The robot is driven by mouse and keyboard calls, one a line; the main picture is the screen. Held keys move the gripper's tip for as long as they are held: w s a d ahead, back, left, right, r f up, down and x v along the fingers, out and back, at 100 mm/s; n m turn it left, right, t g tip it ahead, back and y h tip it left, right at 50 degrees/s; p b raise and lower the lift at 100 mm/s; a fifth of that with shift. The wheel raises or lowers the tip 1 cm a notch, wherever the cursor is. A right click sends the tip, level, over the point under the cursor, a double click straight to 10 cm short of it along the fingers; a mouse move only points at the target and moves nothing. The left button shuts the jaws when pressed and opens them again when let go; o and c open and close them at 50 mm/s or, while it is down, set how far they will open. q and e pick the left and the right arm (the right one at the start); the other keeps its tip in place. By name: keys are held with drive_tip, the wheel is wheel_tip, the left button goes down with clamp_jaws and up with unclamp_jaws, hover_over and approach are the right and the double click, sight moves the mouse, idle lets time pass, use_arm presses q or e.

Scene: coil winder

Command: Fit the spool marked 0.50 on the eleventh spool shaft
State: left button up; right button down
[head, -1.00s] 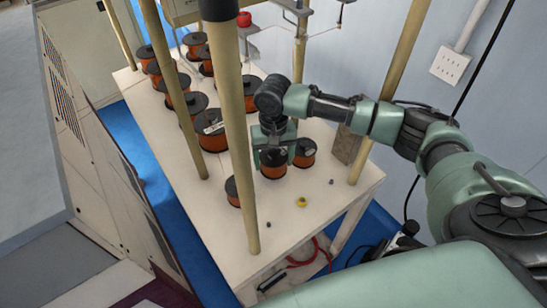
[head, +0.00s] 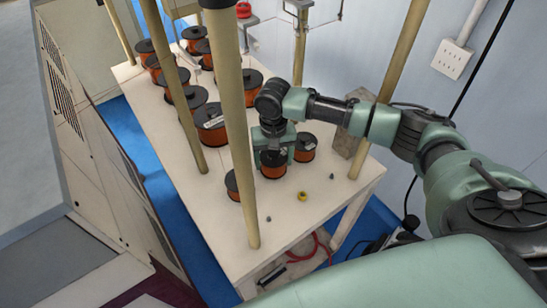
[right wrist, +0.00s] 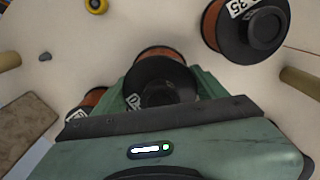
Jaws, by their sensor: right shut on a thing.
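My right gripper (head: 272,157) points down over the near part of the pale table and is shut on an orange-wound spool (head: 273,171) with black flanges. In the right wrist view this spool (right wrist: 160,85) sits between the jaws; its white label is mostly hidden, so I cannot read its number. I cannot tell whether it touches the table. A spool (head: 304,150) stands close to its right. Another spool (head: 232,188) stands to its left, partly behind a pole; its label ends in 35 in the right wrist view (right wrist: 250,28). No spool shaft is clearly visible. My left gripper is out of view.
Several more spools (head: 210,127) stand on the table's (head: 290,222) far left part. Tan poles (head: 238,130) rise in front of it. A yellow ring (head: 303,196) and a small dark piece (head: 331,177) lie near the front. A block (head: 352,130) stands at the right edge.

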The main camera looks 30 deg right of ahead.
sight(273, 151)
drive_tip(key=shift+f, duration=0.25)
drive_tip(key=shift+f, duration=0.35)
drive_tip(key=shift+f, duration=0.1)
drive_tip(key=shift+c, duration=0.9)
unclamp_jaws()
drive_tip(key=shift+o, duration=0.7)
drive_tip(key=shift+r+b, duration=0.45)
drive_tip(key=shift+r, duration=3.5)
